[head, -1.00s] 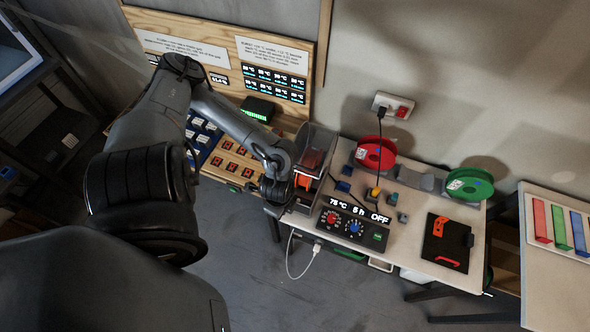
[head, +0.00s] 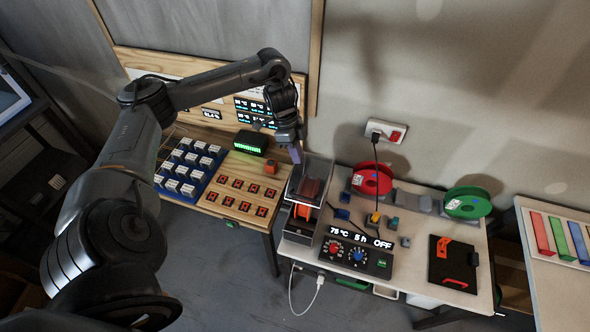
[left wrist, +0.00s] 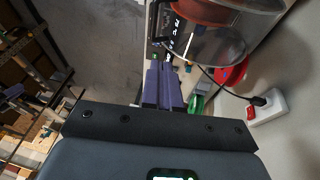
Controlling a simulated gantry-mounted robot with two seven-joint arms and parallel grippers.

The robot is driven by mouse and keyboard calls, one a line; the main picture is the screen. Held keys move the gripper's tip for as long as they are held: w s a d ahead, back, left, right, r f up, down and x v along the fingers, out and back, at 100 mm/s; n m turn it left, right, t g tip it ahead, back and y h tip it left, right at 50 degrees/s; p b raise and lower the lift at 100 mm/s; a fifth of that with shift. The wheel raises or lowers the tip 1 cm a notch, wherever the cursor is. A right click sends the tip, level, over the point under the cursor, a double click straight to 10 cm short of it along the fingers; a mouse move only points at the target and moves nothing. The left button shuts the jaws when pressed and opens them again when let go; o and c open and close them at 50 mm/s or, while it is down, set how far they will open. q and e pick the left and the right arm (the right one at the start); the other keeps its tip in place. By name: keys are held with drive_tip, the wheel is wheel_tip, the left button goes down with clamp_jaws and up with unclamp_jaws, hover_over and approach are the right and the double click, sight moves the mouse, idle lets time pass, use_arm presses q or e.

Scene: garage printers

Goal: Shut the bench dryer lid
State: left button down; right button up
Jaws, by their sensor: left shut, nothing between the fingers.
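The bench dryer (head: 296,228) stands at the left end of the white workbench, with an orange spool (head: 303,211) inside. Its clear lid (head: 318,170) appears raised at the back of the dryer; its exact angle is hard to tell. The clear lid (left wrist: 222,50) and orange spool (left wrist: 200,10) also show in the left wrist view. My left gripper (head: 296,154) is shut and empty, pointing down beside the lid's upper left edge; I cannot tell whether it touches. Its purple fingers (left wrist: 165,85) are together in the wrist view. My right gripper is not in view.
A control panel (head: 357,255) reading 75 °C, 5 h, OFF sits right of the dryer. Red (head: 372,180) and green (head: 468,202) spools stand behind. A cable runs from the wall socket (head: 385,131). A wooden board (head: 240,200) with switches lies left.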

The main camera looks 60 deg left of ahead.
use_arm(q)
drive_tip(key=x, duration=0.4)
drive_tip(key=p+x, duration=0.1)
drive_tip(key=x, duration=0.2)
drive_tip(key=s+p+x, duration=0.1)
drive_tip(key=x, duration=0.3)
drive_tip(key=shift+d+f, duration=0.15)
drive_tip(key=shift+f, duration=0.2)
drive_tip(key=shift+s+d+f+p, duration=0.2)
drive_tip(key=shift+f+p, duration=0.15)
drive_tip(key=shift+f, duration=0.4)
